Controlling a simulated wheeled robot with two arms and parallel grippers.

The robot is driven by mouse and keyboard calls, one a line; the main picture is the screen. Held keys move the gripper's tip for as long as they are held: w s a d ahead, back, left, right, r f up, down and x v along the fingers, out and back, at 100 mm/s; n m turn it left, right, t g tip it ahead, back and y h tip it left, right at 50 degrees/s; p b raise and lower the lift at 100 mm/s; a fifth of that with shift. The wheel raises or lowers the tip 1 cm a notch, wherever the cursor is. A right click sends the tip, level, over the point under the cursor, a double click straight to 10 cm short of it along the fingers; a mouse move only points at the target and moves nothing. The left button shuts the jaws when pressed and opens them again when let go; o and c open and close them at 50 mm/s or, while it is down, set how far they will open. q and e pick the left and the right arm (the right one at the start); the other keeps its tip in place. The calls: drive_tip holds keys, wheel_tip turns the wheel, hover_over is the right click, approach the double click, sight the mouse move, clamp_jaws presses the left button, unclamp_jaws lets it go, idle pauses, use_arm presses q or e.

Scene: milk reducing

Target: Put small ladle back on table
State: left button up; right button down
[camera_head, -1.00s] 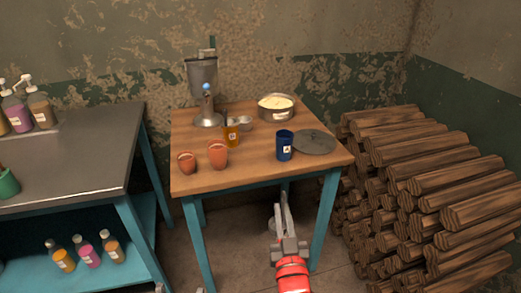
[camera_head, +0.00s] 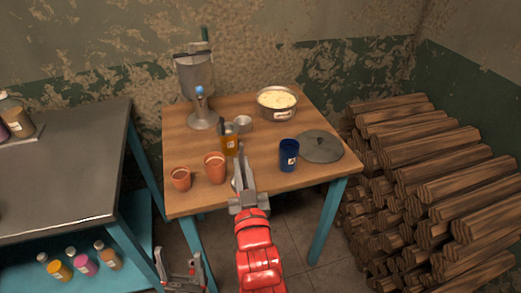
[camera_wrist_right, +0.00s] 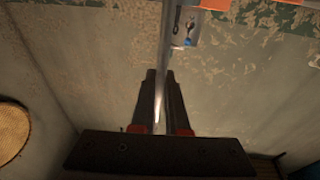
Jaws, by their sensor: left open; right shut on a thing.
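My right gripper (camera_head: 242,160) reaches over the front edge of the wooden table (camera_head: 280,185). It also shows in the right wrist view (camera_wrist_right: 160,80), with its fingers shut on a thin grey metal strip, seemingly the handle of the small ladle (camera_wrist_right: 166,45). The ladle's bowl cannot be made out clearly. My left gripper (camera_head: 179,258) is open and empty, low in front of the table at the picture's bottom edge.
Two clay cups (camera_head: 215,168), an amber jar (camera_head: 229,145), a small metal cup (camera_head: 243,124) and a blue cup (camera_head: 288,156) stand near my right gripper. A lid (camera_head: 320,146), a pot (camera_head: 277,102) and a metal separator (camera_head: 200,90) are also on the table.

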drive_tip(key=w+d+f+p, duration=0.1)
drive_tip(key=w+d+f, duration=0.1)
drive_tip(key=w, duration=0.4)
drive_tip(key=w+d+f, duration=0.2)
drive_tip(key=w+d, duration=0.1)
drive_tip(key=w, duration=0.4)
drive_tip(key=shift+f+p, duration=0.35)
drive_tip(key=shift+p, duration=0.05)
drive_tip(key=shift+w+f, duration=0.1)
drive_tip(key=shift+f, duration=0.05)
drive_tip(key=c, duration=0.9)
unclamp_jaws()
